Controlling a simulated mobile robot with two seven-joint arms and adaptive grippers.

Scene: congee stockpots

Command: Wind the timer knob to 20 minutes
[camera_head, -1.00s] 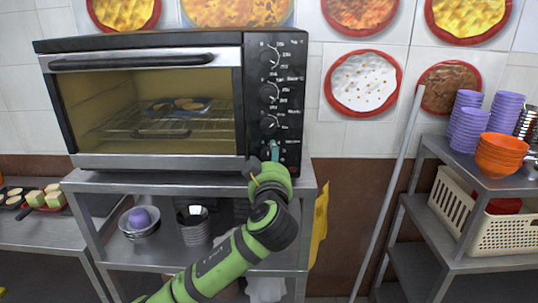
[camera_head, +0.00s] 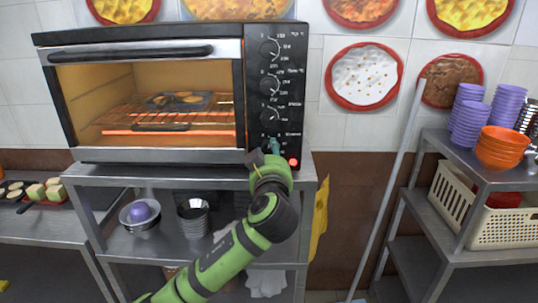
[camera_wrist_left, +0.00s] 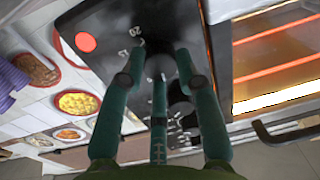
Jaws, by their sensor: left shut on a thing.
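The black toaster oven (camera_head: 148,95) stands on a metal shelf, with a column of knobs on its right-hand panel. My left gripper (camera_head: 272,148) is at the lowest knob, the timer knob, and hides it in the head view. In the left wrist view my left gripper's (camera_wrist_left: 158,62) teal fingers are closed around the timer knob (camera_wrist_left: 157,68), mostly covered by them. Printed dial marks, including 20 and 15, show beside the fingers. The red indicator light (camera_head: 293,162) is lit, also in the left wrist view (camera_wrist_left: 86,42). My right gripper is not in view.
A tray (camera_head: 178,101) with food sits on the rack inside the glowing oven. Bowls stand on the shelf below. A grey pole (camera_head: 398,180) leans to the right, near a rack with purple and orange bowls (camera_head: 500,147).

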